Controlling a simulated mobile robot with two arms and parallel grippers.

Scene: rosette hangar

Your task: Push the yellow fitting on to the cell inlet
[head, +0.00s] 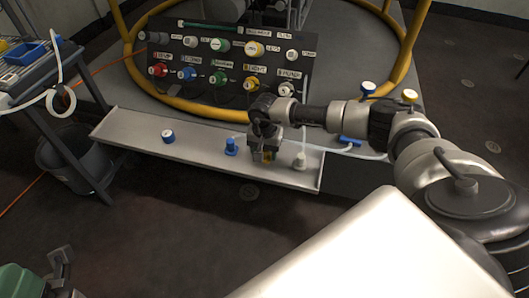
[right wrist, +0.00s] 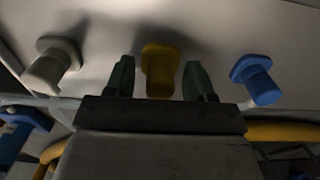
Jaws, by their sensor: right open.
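The yellow fitting (head: 268,157) stands in the metal tray, partly hidden under my right gripper (head: 264,152). In the right wrist view the yellow fitting (right wrist: 160,70) lies between the two green fingertips of my right gripper (right wrist: 155,80). These fingers are open, with a gap on each side of the fitting. The dark panel (head: 222,55) behind the tray carries several coloured, labelled ports. Its labels are too small to read surely, so I cannot tell which port is the cell inlet.
The tray (head: 125,128) also holds a blue fitting (head: 231,147), a white fitting (head: 300,162) and a blue-and-white cap (head: 168,136). A yellow tube rail (head: 403,60) rings the panel. A bin (head: 70,165) and a side table (head: 35,85) stand left. Open floor lies before the tray.

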